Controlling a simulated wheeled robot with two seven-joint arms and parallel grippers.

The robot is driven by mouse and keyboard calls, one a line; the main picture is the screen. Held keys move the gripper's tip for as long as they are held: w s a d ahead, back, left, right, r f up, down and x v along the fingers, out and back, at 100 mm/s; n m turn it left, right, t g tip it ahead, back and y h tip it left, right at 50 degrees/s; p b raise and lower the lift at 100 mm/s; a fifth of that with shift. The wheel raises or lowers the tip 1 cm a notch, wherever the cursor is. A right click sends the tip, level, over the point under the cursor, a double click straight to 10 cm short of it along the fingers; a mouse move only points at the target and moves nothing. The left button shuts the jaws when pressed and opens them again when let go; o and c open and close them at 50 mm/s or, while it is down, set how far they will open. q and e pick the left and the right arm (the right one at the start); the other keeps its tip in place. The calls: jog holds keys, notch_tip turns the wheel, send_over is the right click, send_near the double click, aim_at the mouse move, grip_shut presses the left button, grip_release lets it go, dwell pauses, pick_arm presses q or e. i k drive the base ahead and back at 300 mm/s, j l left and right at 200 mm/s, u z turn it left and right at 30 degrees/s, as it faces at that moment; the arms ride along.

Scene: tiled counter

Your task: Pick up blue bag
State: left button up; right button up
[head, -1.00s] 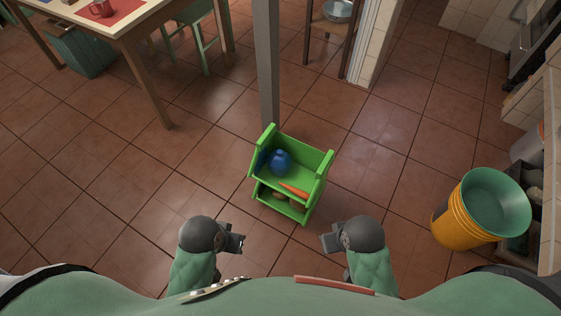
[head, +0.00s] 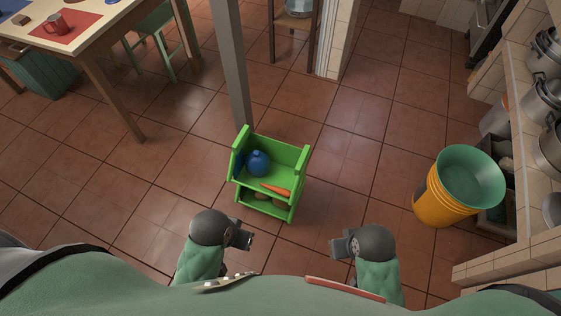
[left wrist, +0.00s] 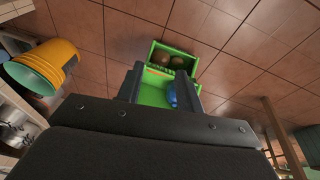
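The blue bag (head: 258,163) is a small round blue shape on the upper tier of a green two-tier rack (head: 278,178). A carrot (head: 274,190) lies at the front of that tier. In the left wrist view the bag (left wrist: 171,96) is partly hidden by a finger. My left gripper (head: 247,239) is in front of the rack and apart from it; its fingers stand apart and empty in the left wrist view (left wrist: 160,82). My right gripper (head: 336,247) is to the right, apart from the rack; its finger opening cannot be made out.
A grey post (head: 230,60) rises directly behind the rack. An orange bucket stack with a green top (head: 450,190) stands at right beside a counter (head: 500,255). Tiled floor around the rack is clear.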

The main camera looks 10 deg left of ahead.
aim_at(257, 162)
jog(key=j+z, duration=0.35)
jog(key=j, duration=0.2)
jog(key=k+j+z, duration=0.1)
jog(key=j+z, duration=0.25)
jog(key=j, duration=0.2)
jog(key=k+j+z, duration=0.1)
jog(key=j+z, duration=0.3)
jog(key=j, duration=0.15)
jog(key=k+j, duration=0.15)
jog(key=j, duration=0.2)
jog(key=k+j, duration=0.1)
jog(key=j, duration=0.3)
jog(key=k+j, duration=0.15)
jog(key=j, duration=0.2)
jog(key=k+j, duration=0.15)
jog(key=j, duration=0.2)
jog(key=i+z, duration=0.05)
